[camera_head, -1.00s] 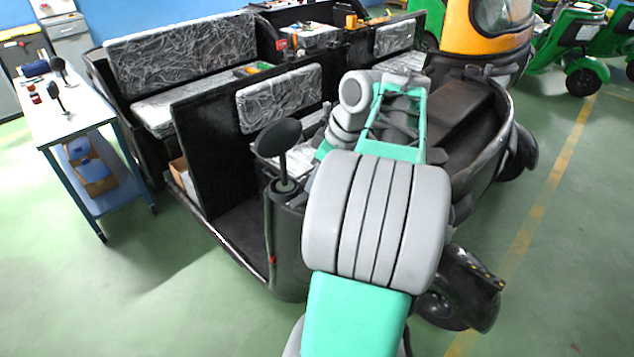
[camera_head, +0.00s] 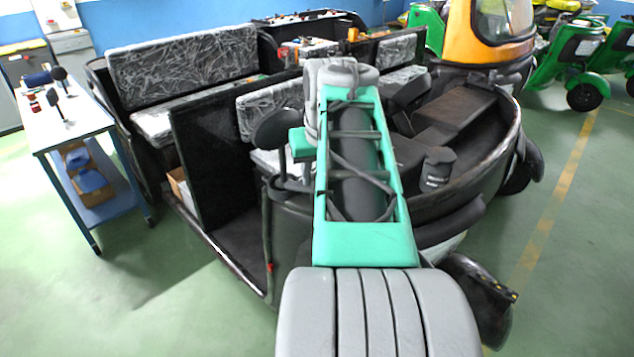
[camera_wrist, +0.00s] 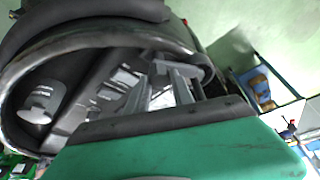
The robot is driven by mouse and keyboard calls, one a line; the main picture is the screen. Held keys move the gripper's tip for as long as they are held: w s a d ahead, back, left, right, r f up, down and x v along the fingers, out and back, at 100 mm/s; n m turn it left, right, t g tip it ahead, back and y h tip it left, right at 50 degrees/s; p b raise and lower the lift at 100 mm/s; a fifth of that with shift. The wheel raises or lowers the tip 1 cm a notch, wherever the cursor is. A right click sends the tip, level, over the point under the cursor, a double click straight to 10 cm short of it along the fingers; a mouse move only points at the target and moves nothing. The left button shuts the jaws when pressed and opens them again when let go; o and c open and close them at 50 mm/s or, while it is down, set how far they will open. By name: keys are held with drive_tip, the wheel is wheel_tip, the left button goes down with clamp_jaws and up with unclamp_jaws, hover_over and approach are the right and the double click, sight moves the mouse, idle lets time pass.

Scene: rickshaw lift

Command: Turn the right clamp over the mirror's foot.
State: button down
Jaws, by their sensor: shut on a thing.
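The round black mirror (camera_head: 277,138) stands at the rickshaw's near front corner in the head view, beside my arm. Its foot (camera_head: 290,184) is on the dark ledge below, partly hidden by my arm. My gripper is down by that foot, largely behind my arm in the head view. In the wrist view, grey bars of my gripper (camera_wrist: 180,84) show past the green edge. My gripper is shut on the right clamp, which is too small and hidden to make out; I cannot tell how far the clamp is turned.
The rickshaw's black side panel (camera_head: 215,150) and wrapped seats (camera_head: 183,65) lie left of and behind the mirror. A blue-edged work table (camera_head: 70,125) stands at the left with small items on top. Green floor is clear at the front left.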

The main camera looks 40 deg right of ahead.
drive_tip(key=shift+a+m+g+h+b, duration=0.1)
drive_tip(key=shift+m+g+h+b, duration=0.25)
drive_tip(key=shift+m+b, duration=0.65)
drive_tip(key=shift+m, duration=0.4)
drive_tip(key=c, duration=1.1)
unclamp_jaws()
drive_tip(key=p+v, duration=0.2)
drive_tip(key=v, duration=0.6)
drive_tip(key=shift+f, duration=0.1)
